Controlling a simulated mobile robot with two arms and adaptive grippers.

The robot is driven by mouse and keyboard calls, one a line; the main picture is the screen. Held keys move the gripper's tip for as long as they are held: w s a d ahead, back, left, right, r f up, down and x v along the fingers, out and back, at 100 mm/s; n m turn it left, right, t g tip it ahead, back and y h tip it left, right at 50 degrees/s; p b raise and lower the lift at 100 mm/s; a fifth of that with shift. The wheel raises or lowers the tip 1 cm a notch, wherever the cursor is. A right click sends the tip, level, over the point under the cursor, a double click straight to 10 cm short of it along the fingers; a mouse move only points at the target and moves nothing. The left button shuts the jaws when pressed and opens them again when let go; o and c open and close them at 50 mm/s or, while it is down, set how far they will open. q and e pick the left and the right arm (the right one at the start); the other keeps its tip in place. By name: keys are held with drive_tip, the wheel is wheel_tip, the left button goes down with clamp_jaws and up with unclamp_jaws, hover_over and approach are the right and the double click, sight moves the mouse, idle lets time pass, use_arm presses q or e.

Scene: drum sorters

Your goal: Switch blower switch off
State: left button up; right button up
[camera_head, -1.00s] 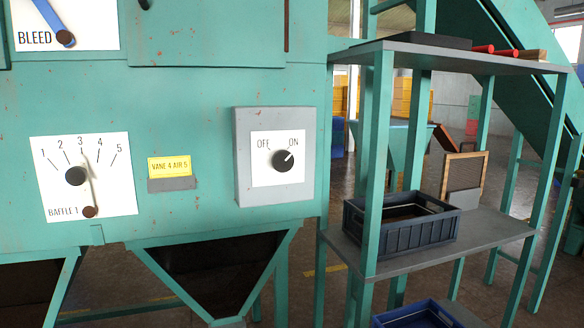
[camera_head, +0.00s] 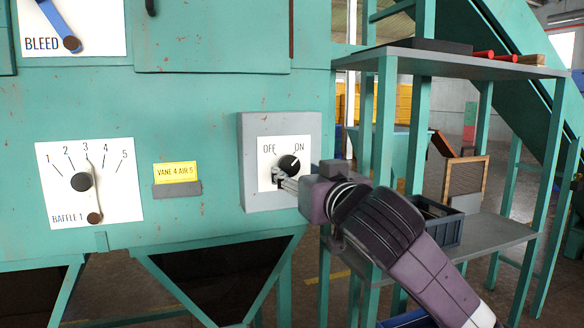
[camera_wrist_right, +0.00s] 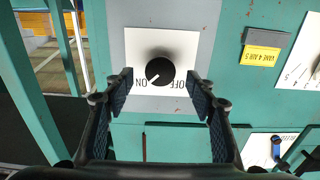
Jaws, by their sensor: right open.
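The blower switch is a round black knob (camera_head: 290,164) on a white plate marked OFF and ON, set on a grey box (camera_head: 314,130). Its white pointer mark is turned toward ON. In the right wrist view the knob (camera_wrist_right: 160,71) appears upside down, with its mark toward ON. My right gripper (camera_head: 280,175) is in front of the plate, just below the knob in the head view. In the wrist view its open fingers (camera_wrist_right: 162,92) lie to either side of the knob with gaps; I see no contact. My left gripper is out of view.
The green machine panel also carries the baffle dial (camera_head: 82,181), a yellow label (camera_head: 176,172) and a blue bleed lever (camera_head: 57,24). A shelf rack (camera_head: 388,130) with a dark crate (camera_head: 447,228) stands close on the right, partly behind my right arm.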

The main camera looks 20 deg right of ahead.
sight(290, 168)
drive_tip(key=shift+w+a+p, duration=0.1)
drive_tip(key=shift+w+p, duration=0.2)
drive_tip(key=shift+w, duration=1.7)
drive_tip(key=c, duration=1.1)
drive_tip(key=shift+c, duration=0.3)
